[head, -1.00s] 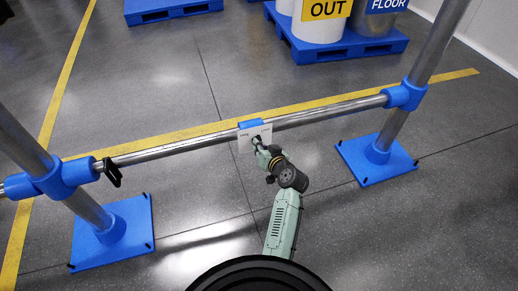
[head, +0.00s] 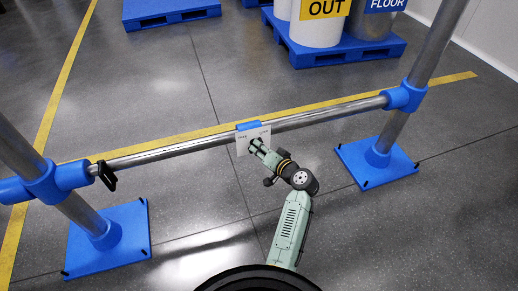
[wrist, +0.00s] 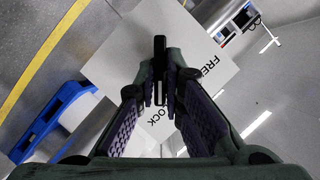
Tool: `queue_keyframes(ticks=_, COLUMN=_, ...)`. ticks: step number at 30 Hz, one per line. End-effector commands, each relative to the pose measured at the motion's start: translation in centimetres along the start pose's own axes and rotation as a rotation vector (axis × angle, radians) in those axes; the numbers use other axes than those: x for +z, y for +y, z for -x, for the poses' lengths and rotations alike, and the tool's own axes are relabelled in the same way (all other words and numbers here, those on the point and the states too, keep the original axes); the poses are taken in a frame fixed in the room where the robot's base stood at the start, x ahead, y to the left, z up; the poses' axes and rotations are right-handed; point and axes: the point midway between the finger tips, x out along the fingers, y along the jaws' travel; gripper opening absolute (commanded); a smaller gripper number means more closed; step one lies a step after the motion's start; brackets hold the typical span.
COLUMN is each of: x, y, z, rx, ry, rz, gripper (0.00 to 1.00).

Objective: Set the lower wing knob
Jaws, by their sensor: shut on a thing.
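A white plate (head: 243,144) with small dark lettering hangs on the lower rail in the head view. In the wrist view the plate (wrist: 122,50) lies behind the fingers and reads "FRE..." and "...OCK", partly covered. My gripper (head: 255,145) is right up at the plate. In the wrist view my gripper (wrist: 160,88) has its purple-padded fingers closed on the black wing knob (wrist: 159,48), which stands upright in that picture between the fingertips. In the head view the gripper hides the knob.
The steel rail (head: 330,113) runs between two posts on blue base plates (head: 378,160). A black clamp-like handle (head: 106,175) sits at the rail's left end. Blue pallets with drums (head: 320,30) stand behind. The floor around my arm is clear.

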Motion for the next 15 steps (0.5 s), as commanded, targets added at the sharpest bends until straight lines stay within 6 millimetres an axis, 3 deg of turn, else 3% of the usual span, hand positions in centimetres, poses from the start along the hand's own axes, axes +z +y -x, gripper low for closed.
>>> queue_keyframes(ticks=8, x=-0.13, y=-0.14, z=-0.11, rx=-0.002, ry=0.003, rz=-0.001, gripper=0.0)
queue_keyframes(ticks=9, x=-0.13, y=-0.14, z=-0.12, rx=-0.002, ry=0.003, rz=-0.001, gripper=0.1)
queue_keyframes(ticks=15, x=-0.07, y=-0.09, z=-0.08, rx=-0.001, ry=0.002, rz=-0.001, gripper=0.23)
